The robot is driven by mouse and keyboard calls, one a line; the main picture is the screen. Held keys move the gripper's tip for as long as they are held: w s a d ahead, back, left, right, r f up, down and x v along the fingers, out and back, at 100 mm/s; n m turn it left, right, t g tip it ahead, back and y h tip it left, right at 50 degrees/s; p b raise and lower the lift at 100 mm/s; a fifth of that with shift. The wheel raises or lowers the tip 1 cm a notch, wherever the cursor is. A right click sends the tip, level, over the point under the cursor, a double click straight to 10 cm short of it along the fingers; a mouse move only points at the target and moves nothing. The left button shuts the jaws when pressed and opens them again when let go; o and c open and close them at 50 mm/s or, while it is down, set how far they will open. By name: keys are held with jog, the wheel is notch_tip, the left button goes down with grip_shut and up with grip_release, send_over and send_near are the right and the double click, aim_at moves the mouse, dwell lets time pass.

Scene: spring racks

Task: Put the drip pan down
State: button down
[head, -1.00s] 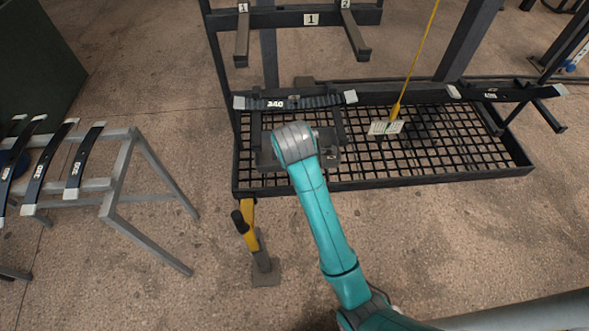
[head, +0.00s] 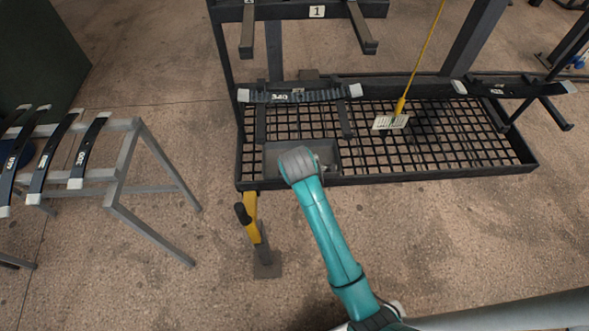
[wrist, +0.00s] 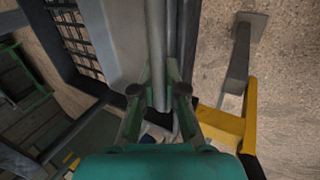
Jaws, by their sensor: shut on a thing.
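The drip pan (head: 276,161) is a shallow grey rectangular tray over the front left part of the black mesh deck (head: 440,150), behind the deck's front rail. It looks level; I cannot tell whether its underside touches the mesh. My wrist hides part of it in the head view. In the wrist view the pan (wrist: 118,35) is a grey panel with a rim running down between my fingers. My gripper (wrist: 160,92) is shut on that rim. The head view does not show my fingertips.
A leaf spring marked 340 (head: 298,96) lies above the deck behind the pan. A yellow tool with a dark handle (head: 251,218) stands just outside the rack's front left corner. A white tag (head: 391,122) lies right of the pan. A grey stand (head: 125,165) with springs is left.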

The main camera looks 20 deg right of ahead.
jog(key=c, duration=1.2)
grip_release()
jog(key=shift+r, duration=0.1)
jog(key=shift+r, duration=0.1)
jog(key=v, duration=1.2)
jog(key=shift+s, duration=0.1)
jog(key=s+d+f+m+t+y, duration=0.1)
jog(key=s+f+m+t, duration=0.15)
jog(key=s+f, duration=0.4)
jog(key=s+f+m+t, duration=0.2)
jog(key=s+f+m, duration=0.15)
jog(key=s, duration=0.65)
jog(key=s+r+m+t, duration=0.1)
jog(key=s+r+m, duration=0.1)
jog(key=s+r, duration=0.2)
jog(key=s+r+m+t, duration=0.2)
jog(key=s+r+m, duration=0.1)
jog(key=s, duration=0.7)
jog(key=s+r+m+t, duration=0.2)
jog(key=s+r+m, duration=0.1)
jog(key=s+r, duration=0.3)
jog(key=shift+s+d+y, duration=0.35)
jog(key=shift+s+y, duration=0.05)
jog(key=shift+s, duration=0.2)
